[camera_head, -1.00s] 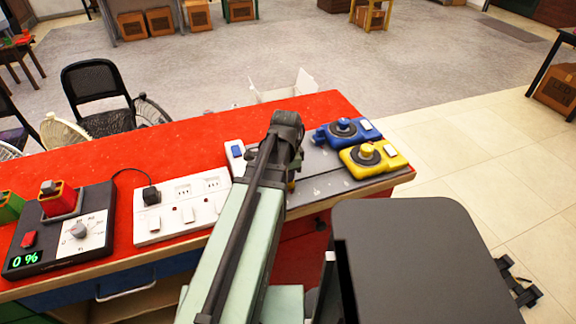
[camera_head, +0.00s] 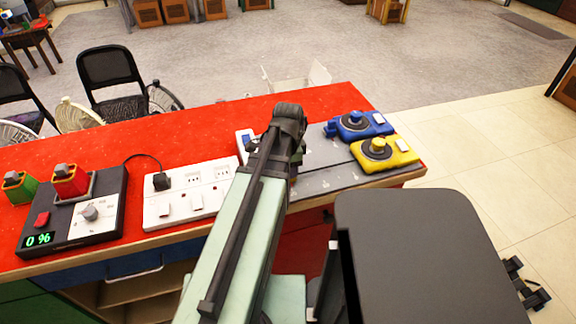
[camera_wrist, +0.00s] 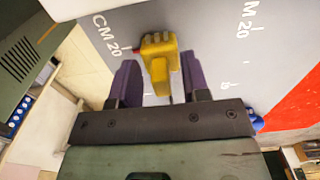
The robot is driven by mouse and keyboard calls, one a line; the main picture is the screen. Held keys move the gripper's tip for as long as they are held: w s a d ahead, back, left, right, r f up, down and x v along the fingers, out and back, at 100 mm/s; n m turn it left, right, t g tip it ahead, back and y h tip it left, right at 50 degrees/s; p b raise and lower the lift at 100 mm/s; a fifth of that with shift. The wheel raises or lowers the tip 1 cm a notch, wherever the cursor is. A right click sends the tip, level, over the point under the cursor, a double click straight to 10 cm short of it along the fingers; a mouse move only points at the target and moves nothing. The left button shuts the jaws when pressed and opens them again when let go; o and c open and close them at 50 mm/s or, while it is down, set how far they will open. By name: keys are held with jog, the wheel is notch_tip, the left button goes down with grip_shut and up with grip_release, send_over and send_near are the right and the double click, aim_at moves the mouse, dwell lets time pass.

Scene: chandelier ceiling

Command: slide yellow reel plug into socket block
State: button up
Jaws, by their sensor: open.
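My gripper (camera_wrist: 159,64) is open in the wrist view, with two purple fingers apart. A yellow plug (camera_wrist: 158,45) lies between and just beyond the fingertips, over a grey board (camera_wrist: 215,50) with printed scales. I cannot tell whether either finger touches it. In the head view my arm hides the gripper and that plug. The yellow reel (camera_head: 402,152) sits on the right part of the red table. A white socket block (camera_head: 190,215) with switches stands left of my arm, with a black plug (camera_head: 161,181) in it.
A blue reel (camera_head: 378,121) stands behind the yellow one. Left of the socket block is a black device (camera_head: 70,240) with a green 0 % display and a red block (camera_head: 70,184). The red table (camera_head: 200,130) is clear behind the socket block. A black chair (camera_head: 105,66) stands beyond.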

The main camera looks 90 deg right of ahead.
notch_tip(320, 180, up, 11)
jog(key=p, duration=1)
jog(key=shift+p, duration=0.4)
jog(key=shift+f, duration=0.15)
